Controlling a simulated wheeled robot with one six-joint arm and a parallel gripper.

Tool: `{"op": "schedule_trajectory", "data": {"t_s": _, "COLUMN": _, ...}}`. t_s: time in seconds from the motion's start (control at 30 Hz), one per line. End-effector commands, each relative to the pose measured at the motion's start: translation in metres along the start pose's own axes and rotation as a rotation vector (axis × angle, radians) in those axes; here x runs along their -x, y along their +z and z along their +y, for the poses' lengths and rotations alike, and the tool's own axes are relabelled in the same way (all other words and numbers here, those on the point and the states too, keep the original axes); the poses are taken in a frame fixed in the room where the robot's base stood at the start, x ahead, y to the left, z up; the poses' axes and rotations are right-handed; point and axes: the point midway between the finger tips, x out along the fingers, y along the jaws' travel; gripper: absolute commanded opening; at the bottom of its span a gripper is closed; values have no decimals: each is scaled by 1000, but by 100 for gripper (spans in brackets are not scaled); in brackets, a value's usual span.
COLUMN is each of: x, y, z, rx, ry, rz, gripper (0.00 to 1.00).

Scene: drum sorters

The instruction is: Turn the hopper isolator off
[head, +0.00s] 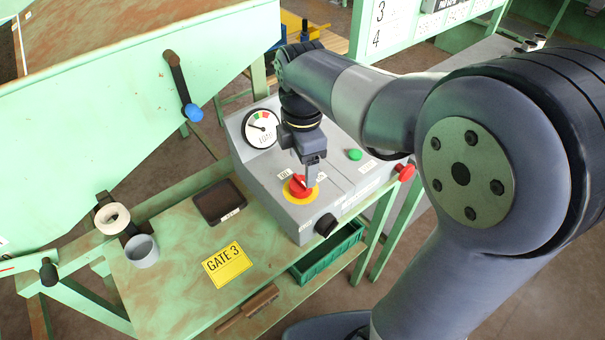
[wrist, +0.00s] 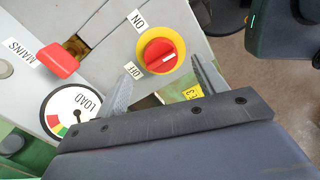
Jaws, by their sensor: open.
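The hopper isolator appears to be the red rotary knob on a round yellow plate (head: 300,187), on top of a grey control box (head: 253,172). In the wrist view the knob (wrist: 160,53) sits beside ON and OFF labels. A slanting white mark shows on its face; I cannot tell for sure which label it indicates. My gripper (head: 310,172) points down just over the knob and partly covers it in the head view. In the wrist view its open fingers (wrist: 163,68) stand either side of the knob's near edge, holding nothing. Contact cannot be told.
A red handle labelled MAINS (wrist: 58,60) and a LOAD gauge (wrist: 70,112) are near the knob. The head view shows a green button (head: 355,155), a red end piece (head: 405,172) and a black knob (head: 326,225). A yellow GATE 3 card (head: 228,265) lies on the green bench.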

Motion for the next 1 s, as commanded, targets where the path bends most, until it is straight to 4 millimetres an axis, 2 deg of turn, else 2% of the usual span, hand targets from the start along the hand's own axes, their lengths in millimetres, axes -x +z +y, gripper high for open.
{"op": "schedule_trajectory", "data": {"t_s": 0.03, "x": 11, "y": 0, "z": 1, "rx": 0, "ry": 5, "rz": 0, "gripper": 67}}
{"op": "schedule_trajectory", "data": {"t_s": 0.2, "x": 37, "y": 0, "z": 1, "rx": 0, "ry": 3, "rz": 0, "gripper": 67}}
{"op": "schedule_trajectory", "data": {"t_s": 0.4, "x": 50, "y": 0, "z": 0, "rx": 0, "ry": 0, "rz": 0, "gripper": 67}}
{"op": "schedule_trajectory", "data": {"t_s": 0.77, "x": 48, "y": 0, "z": 0, "rx": 0, "ry": -1, "rz": 0, "gripper": 67}}
{"op": "schedule_trajectory", "data": {"t_s": 0.87, "x": 40, "y": 0, "z": 0, "rx": 0, "ry": -2, "rz": 0, "gripper": 67}}
{"op": "schedule_trajectory", "data": {"t_s": 1.0, "x": 18, "y": 0, "z": 0, "rx": 0, "ry": -5, "rz": 0, "gripper": 67}}
